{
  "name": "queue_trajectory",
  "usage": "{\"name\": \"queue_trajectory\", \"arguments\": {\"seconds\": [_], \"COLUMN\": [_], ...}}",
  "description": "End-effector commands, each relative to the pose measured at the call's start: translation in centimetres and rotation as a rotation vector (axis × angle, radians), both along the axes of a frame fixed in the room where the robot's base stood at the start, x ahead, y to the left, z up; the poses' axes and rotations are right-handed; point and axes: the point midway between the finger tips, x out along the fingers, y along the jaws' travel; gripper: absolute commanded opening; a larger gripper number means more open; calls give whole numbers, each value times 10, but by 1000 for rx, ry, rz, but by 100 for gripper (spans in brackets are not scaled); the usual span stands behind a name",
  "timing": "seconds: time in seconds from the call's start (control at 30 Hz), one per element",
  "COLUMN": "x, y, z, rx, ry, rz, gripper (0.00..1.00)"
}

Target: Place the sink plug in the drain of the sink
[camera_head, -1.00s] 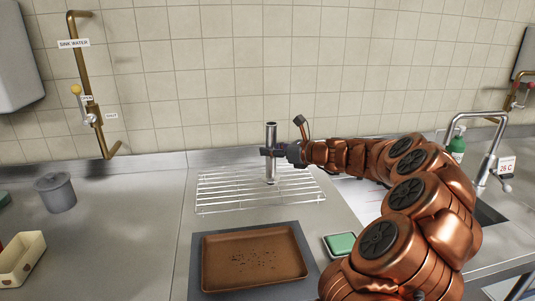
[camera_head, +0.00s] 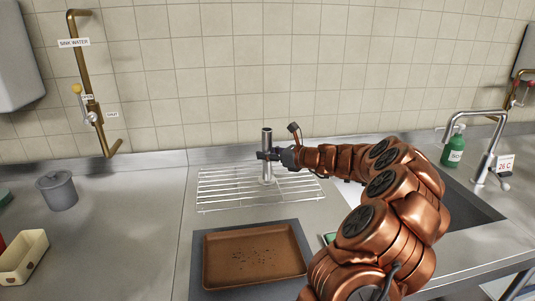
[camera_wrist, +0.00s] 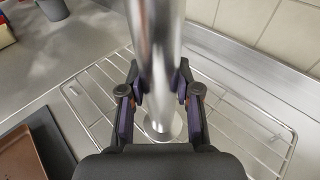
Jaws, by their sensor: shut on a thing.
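The sink plug looks to be a tall shiny metal tube (camera_head: 267,138) with a round flange at its foot, upright over the wire rack. In the wrist view the tube (camera_wrist: 155,45) stands between the fingers, with its flange (camera_wrist: 163,127) below. My gripper (camera_head: 269,154) is shut around the tube at mid-height; its fingers (camera_wrist: 158,88) press on both sides in the wrist view. I cannot tell whether the flange touches the rack. The sink (camera_head: 473,207) is at the right, partly behind my arm. Its drain is not visible.
The wire rack (camera_head: 225,190) lies on the steel counter. A brown tray (camera_head: 255,285) sits in front of it, and a grey pot (camera_head: 57,191) stands left. A tap (camera_head: 489,160) and a green soap bottle (camera_head: 454,147) stand by the sink.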

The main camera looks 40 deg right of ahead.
Motion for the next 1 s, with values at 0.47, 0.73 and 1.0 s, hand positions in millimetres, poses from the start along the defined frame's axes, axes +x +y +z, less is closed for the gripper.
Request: {"name": "queue_trajectory", "arguments": {"seconds": [0.47,0.73,1.0], "x": [0,0,-19], "y": [0,0,-8], "z": [-3,-3,4], "rx": [0,0,0], "ry": [0,0,-1], "rz": [1,0,-4], "gripper": [57,57,57]}}
